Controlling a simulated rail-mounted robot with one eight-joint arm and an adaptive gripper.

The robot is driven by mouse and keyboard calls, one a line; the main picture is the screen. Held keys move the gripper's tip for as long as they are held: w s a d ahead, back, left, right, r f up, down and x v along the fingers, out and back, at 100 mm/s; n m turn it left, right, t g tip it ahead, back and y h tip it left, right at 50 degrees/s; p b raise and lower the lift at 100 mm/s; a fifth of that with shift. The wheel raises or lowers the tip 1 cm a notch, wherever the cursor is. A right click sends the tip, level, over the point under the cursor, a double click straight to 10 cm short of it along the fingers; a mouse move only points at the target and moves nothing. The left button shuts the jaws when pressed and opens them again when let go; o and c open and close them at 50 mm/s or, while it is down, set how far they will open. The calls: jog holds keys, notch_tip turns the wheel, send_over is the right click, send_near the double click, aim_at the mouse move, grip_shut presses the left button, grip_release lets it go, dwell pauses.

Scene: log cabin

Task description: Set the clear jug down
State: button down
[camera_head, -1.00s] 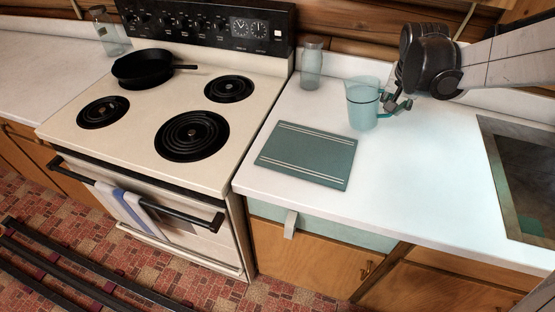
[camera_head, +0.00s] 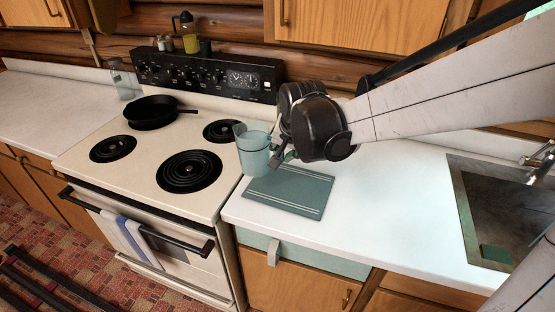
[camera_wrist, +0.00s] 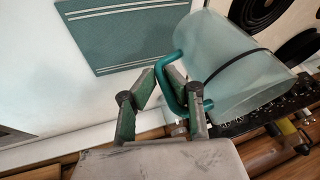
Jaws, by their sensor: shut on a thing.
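The clear jug (camera_head: 253,155) is a bluish see-through vessel with a teal handle. In the head view it hangs upright or nearly so, above the counter by the stove's right edge. My gripper (camera_head: 287,156) is to its right. In the wrist view my gripper (camera_wrist: 163,98) is shut on the teal handle, and the jug body (camera_wrist: 236,66) lies to the right of the fingers. The handle is partly hidden by my gripper in the head view.
A teal board (camera_head: 290,190) lies on the white counter (camera_head: 370,205), just below and right of the jug. The stove (camera_head: 130,170) with a black pan (camera_head: 152,112) is at left. The sink (camera_head: 495,215) is at right. Counter between board and sink is clear.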

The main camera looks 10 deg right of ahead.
jog(key=shift+s+a+r, duration=0.15)
jog(key=shift+s+r, duration=0.1)
jog(key=shift+s, duration=0.05)
jog(key=shift+s+f, duration=0.1)
jog(key=shift+w+d+f+p, duration=0.25)
jog(key=shift+d+f, duration=1.55)
jog(key=shift+d, duration=0.1)
jog(key=shift+w+d+f+p, duration=0.25)
jog(key=shift+w+d+f, duration=0.05)
jog(key=shift+d+f, duration=1.55)
jog(key=shift+w+d+f+p, duration=0.25)
jog(key=shift+d+f, duration=1.5)
jog(key=shift+d, duration=0.15)
jog(key=shift+f, duration=0.2)
jog(key=c, duration=1.8)
grip_release()
jog(key=shift+o, duration=0.2)
jog(key=shift+r, duration=0.15)
